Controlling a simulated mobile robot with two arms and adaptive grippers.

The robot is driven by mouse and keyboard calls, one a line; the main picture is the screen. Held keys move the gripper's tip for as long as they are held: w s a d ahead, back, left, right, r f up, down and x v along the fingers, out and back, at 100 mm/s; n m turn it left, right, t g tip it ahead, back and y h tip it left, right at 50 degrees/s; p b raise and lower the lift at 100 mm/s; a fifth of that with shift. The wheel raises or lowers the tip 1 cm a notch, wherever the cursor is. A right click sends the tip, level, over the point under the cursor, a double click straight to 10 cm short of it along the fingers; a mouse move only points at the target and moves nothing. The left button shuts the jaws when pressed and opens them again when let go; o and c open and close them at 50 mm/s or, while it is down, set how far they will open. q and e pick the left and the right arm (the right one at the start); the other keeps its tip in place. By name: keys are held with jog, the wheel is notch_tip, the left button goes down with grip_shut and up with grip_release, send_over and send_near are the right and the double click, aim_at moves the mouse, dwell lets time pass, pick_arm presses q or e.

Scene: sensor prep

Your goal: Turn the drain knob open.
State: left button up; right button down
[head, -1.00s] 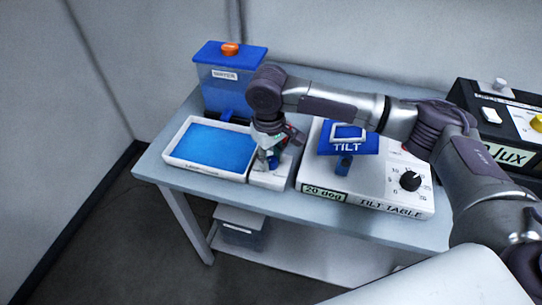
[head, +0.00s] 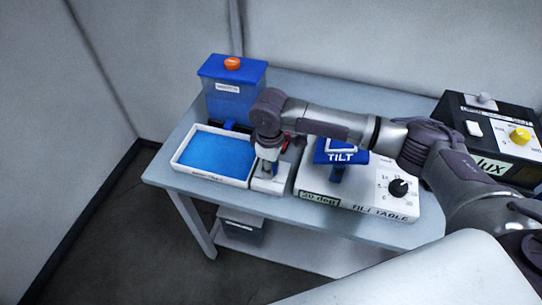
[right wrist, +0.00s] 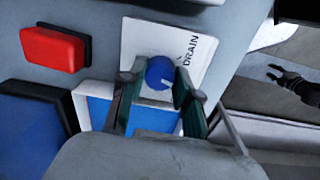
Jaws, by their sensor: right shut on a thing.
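The blue drain knob (right wrist: 160,73) shows in the right wrist view, with a pale pointer mark, on a white plate lettered DRAIN (right wrist: 190,45). My right gripper (right wrist: 156,82) is shut on it, one dark green-sided finger on each side. In the head view my right gripper (head: 268,168) points down at the small white block beside the water tray, hiding the knob there. A dark gripper-like shape (right wrist: 290,82) at the right of the wrist view may be my left gripper; its fingers are too small to judge.
The white tray (head: 245,183) of blue water and the blue tank (head: 236,98) stand left of the block. A red button (right wrist: 53,48) is near the knob. The tilt table (head: 365,208) is close on the right; a black lux box (head: 455,110) stands beyond.

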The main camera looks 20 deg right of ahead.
jog(key=n+p, duration=0.2)
jog(key=shift+r+n, duration=0.25)
jog(key=shift+n, duration=0.15)
jog(key=n+p, duration=0.2)
jog(key=shift+n, duration=0.4)
jog(key=n+p, duration=0.1)
jog(key=n, duration=0.2)
jog(key=shift+f+p, duration=0.1)
jog(key=shift+p, duration=0.2)
jog(key=shift+f+n+p, duration=0.1)
jog(key=shift+n+p, duration=0.3)
jog(key=shift+n, duration=1.3)
jog(key=c, duration=0.8)
grip_release()
